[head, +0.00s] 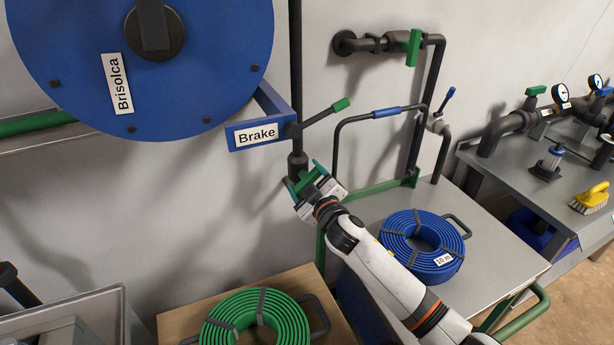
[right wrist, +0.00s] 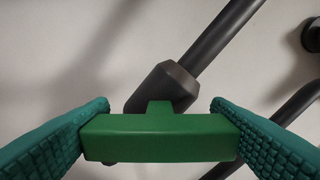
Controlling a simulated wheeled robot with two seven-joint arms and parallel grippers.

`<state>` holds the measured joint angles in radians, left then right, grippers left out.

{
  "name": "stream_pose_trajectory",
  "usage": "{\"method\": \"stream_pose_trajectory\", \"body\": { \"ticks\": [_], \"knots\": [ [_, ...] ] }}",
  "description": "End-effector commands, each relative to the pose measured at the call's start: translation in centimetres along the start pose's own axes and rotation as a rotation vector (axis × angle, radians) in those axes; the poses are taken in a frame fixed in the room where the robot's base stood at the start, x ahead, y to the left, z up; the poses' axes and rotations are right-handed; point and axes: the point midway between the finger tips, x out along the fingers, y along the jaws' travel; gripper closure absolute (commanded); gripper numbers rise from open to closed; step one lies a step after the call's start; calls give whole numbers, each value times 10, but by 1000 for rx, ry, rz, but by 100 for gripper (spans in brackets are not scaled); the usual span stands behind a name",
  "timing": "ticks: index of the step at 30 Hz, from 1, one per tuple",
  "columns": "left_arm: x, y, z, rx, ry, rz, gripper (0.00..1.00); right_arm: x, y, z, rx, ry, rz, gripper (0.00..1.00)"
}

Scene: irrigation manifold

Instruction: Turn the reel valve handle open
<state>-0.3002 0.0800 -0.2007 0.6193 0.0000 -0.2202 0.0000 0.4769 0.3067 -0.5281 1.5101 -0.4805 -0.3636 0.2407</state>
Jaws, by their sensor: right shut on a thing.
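The reel valve handle (right wrist: 160,138) is a green bar on a short stem, in front of a dark pipe fitting (right wrist: 163,86). In the right wrist view it lies level across the picture. My right gripper (head: 305,179) is shut on this handle, one teal ridged finger at each end. In the head view the handle sits low on the dark vertical pipe (head: 296,80), right of the blue reel (head: 70,85), and is partly hidden by the gripper. How far it is turned is hard to tell. My left gripper is not in view.
The brake lever (head: 322,117) with a green tip stands just above my right gripper. A green hose coil (head: 257,318) lies at the bottom. Another green-handled valve (head: 413,47) is on the wall.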

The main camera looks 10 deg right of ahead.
Motion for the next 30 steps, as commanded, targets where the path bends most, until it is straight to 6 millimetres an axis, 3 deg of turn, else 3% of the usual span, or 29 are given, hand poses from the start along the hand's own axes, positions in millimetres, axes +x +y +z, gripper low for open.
{"method": "stream_pose_trajectory", "body": {
  "ticks": [18, 30],
  "knots": [
    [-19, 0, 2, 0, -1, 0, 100, 0, 3, 0, -583, 0, 1, 50],
    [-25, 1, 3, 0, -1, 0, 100, 0, 5, -2, -850, 0, 2, 50]
  ]
}}
